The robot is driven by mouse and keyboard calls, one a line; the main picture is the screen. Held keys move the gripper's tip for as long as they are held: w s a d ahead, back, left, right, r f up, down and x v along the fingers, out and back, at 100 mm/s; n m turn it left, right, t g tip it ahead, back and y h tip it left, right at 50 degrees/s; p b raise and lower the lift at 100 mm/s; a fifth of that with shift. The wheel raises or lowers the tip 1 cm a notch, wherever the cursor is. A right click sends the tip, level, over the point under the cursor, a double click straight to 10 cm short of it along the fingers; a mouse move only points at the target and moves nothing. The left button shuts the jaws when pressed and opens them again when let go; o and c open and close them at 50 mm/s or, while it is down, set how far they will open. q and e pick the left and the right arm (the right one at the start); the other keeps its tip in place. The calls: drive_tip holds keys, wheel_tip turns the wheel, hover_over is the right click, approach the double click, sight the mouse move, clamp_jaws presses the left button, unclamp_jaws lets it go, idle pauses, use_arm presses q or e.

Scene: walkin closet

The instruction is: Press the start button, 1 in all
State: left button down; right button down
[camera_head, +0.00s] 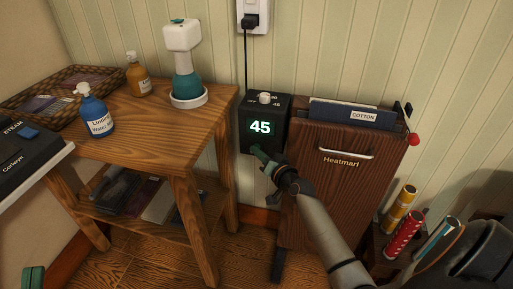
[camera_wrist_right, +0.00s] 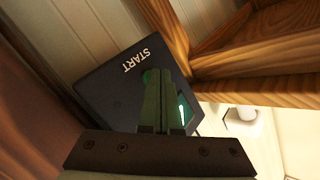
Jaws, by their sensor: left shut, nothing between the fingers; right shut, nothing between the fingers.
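A black control box (camera_head: 274,108) with a lit "45" display (camera_head: 260,127) and a pale knob (camera_head: 265,97) on top is mounted at the left of the dark wooden Heatmart unit (camera_head: 335,190). I cannot tell whether the tips touch the button. My left gripper (camera_head: 33,278) is shut at the bottom left corner.
A wooden table (camera_head: 150,110) stands left of the box, holding a basket (camera_head: 60,88), a blue bottle (camera_head: 95,112), an amber bottle (camera_head: 138,75) and a white-and-teal device (camera_head: 186,65). A cord runs to a wall outlet (camera_head: 252,12). Spray cans (camera_head: 402,235) stand at right.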

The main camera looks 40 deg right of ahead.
idle(0.5)
drive_tip(key=shift+s+a+p, duration=0.45)
drive_tip(key=shift+s+a, duration=0.05)
drive_tip(key=shift+a, duration=0.05)
drive_tip(key=s+a+p, duration=0.2)
drive_tip(key=s+a, duration=0.1)
drive_tip(key=shift+s+a+p, duration=0.1)
drive_tip(key=shift+a+p, duration=0.25)
drive_tip(key=shift+a, duration=0.05)
idle(0.7)
